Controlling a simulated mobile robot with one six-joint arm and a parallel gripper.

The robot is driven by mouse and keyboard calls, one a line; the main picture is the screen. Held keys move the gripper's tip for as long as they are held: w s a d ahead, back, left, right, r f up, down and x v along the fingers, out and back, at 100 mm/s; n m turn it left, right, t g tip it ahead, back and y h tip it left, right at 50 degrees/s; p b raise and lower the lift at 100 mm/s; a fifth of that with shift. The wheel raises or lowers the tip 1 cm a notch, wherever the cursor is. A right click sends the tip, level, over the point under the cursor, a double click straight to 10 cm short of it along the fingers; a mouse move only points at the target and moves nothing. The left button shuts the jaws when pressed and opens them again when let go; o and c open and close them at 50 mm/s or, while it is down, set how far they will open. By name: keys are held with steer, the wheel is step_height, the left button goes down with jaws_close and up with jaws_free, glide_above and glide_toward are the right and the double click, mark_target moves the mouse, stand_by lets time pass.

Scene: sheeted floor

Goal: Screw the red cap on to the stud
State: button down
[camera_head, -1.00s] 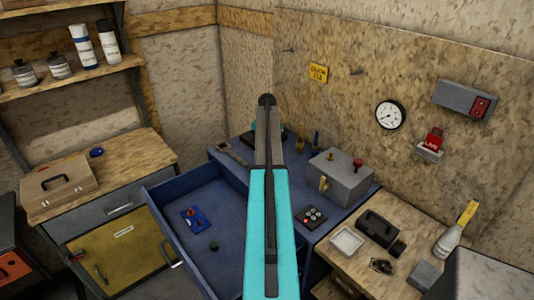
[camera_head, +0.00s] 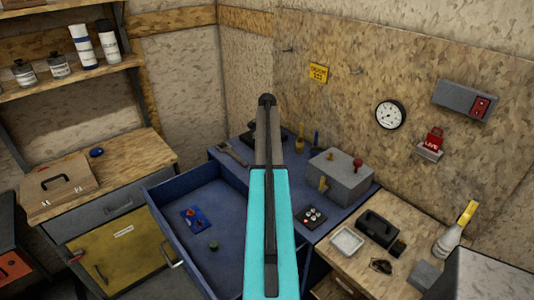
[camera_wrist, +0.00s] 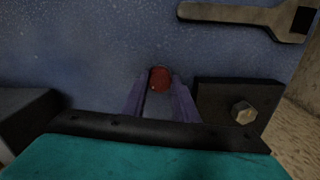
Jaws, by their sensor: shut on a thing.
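The red cap (camera_wrist: 160,79) shows in the wrist view as a small round red piece between the tips of my gripper (camera_wrist: 160,92). The two purplish fingers are shut on it. Blue bench surface lies behind it. To the right of the fingers is a black block (camera_wrist: 215,97) with a brass hex piece (camera_wrist: 243,112) on it. I cannot make out the stud for sure, nor whether the cap touches anything below. In the head view my turquoise and grey arm hides the gripper and the cap.
A wrench (camera_wrist: 245,14) lies on the blue bench beyond the fingers; it also shows in the head view (camera_head: 232,152). A grey box (camera_head: 340,178) with a red knob stands at the bench's right. An open blue drawer (camera_head: 160,215) juts out at the left.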

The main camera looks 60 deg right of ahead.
steer(key=m, duration=0.6)
steer(key=shift+m, duration=3.1)
steer(key=c, duration=1.3)
jaws_free()
steer(key=shift+c, duration=0.9)
